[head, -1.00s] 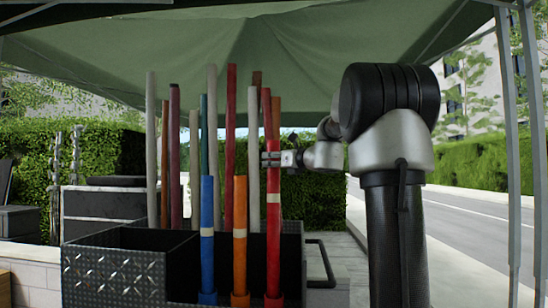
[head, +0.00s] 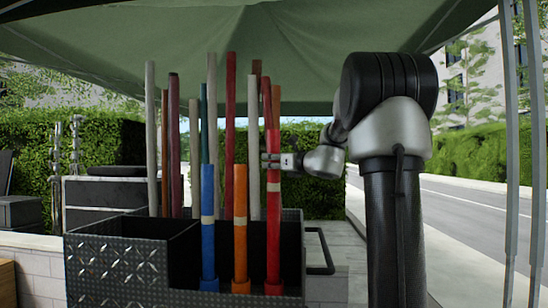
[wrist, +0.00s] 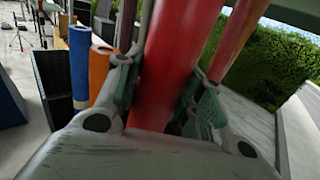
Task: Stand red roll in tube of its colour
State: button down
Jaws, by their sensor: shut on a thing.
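The bright red roll (head: 273,205), with a pale band, stands upright at the right front of a dark metal bin (head: 112,268). Its lower end meets a short, wider red tube (head: 272,288) and appears to sit inside it, though the inside is hidden. My gripper (head: 271,161) is shut on the roll's upper part, coming from the right. In the wrist view, both fingers press the red roll (wrist: 178,55) from either side. A blue roll (head: 208,190) and an orange roll (head: 240,210) stand to its left, in tubes of their own colours.
Several taller thin poles, such as a dark red one (head: 230,110) and a grey one (head: 151,120), rise behind the rolls. A dark handle (head: 328,250) juts from the bin's right side. Pavement and road (head: 470,215) lie open to the right.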

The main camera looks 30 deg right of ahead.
aim_at(278, 185)
jog(key=shift+d+f, duration=0.1)
jog(key=shift+f, duration=4.15)
jog(key=c, duration=1.3)
grip_release()
jog(key=o, duration=0.4)
jog(key=shift+w+d+f, duration=0.1)
jog(key=shift+w+f, duration=0.05)
jog(key=shift+w, duration=0.15)
jog(key=shift+c, duration=0.2)
jog(key=shift+o, duration=0.6)
jog(key=shift+s+r, duration=0.1)
jog(key=shift+r, duration=0.2)
